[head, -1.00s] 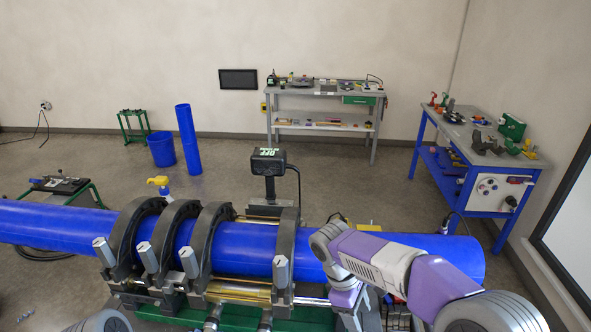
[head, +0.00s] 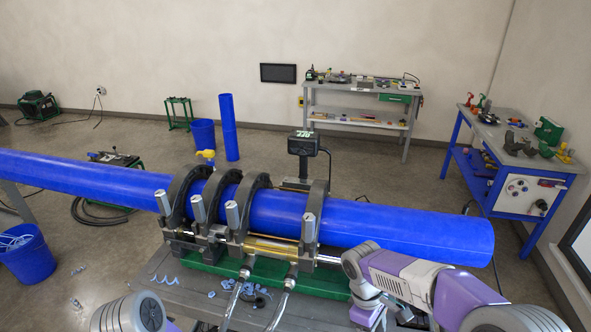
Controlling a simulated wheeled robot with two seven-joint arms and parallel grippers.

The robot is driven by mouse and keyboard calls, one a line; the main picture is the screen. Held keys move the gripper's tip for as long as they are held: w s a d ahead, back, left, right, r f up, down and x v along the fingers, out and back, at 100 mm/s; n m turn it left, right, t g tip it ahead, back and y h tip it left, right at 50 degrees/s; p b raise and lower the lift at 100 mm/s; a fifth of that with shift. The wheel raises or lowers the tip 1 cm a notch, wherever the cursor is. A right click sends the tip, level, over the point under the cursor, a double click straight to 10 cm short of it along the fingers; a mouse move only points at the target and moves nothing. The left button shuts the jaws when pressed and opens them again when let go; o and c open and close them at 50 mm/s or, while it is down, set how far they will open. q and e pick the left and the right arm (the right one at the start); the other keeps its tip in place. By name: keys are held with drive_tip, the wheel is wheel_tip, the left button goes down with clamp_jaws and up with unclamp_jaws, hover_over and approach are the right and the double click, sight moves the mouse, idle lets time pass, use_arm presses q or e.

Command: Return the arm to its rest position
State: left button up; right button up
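My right arm (head: 415,280), purple and white, comes in from the lower right in the head view. Its wrist bends down in front of the long blue pipe (head: 400,230). My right gripper (head: 372,318) points down at the bottom edge; its fingertips are not clear, and no held object shows. Only a grey rounded link and a bit of purple of my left arm (head: 135,314) show at the lower left. My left gripper is out of view. The blue pipe lies across the dark clamps (head: 252,190) of the fusion cart.
Blue shavings lie on the grey cart top (head: 185,290), beside the green base (head: 335,279). A blue bucket (head: 27,262) stands at left. A black box (head: 303,143) rises behind the pipe. A grey bench (head: 365,88) and a blue-framed bench (head: 510,185) stand farther back.

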drive_tip(key=s+a+f+m+t+y, duration=0.1)
drive_tip(key=s+f+m, duration=0.3)
drive_tip(key=f, duration=0.5)
drive_tip(key=s+a+f+m+t+y, duration=0.1)
drive_tip(key=s+a+f+m+y, duration=0.2)
drive_tip(key=f, duration=0.7)
drive_tip(key=s+a+f+m+t+y, duration=0.1)
drive_tip(key=s+a+f+m, duration=0.3)
drive_tip(key=f, duration=0.5)
drive_tip(key=s+m+y, duration=0.1)
drive_tip(key=s+m, duration=0.1)
drive_tip(key=shift+s+f+y, duration=0.2)
drive_tip(key=shift+s+y, duration=0.1)
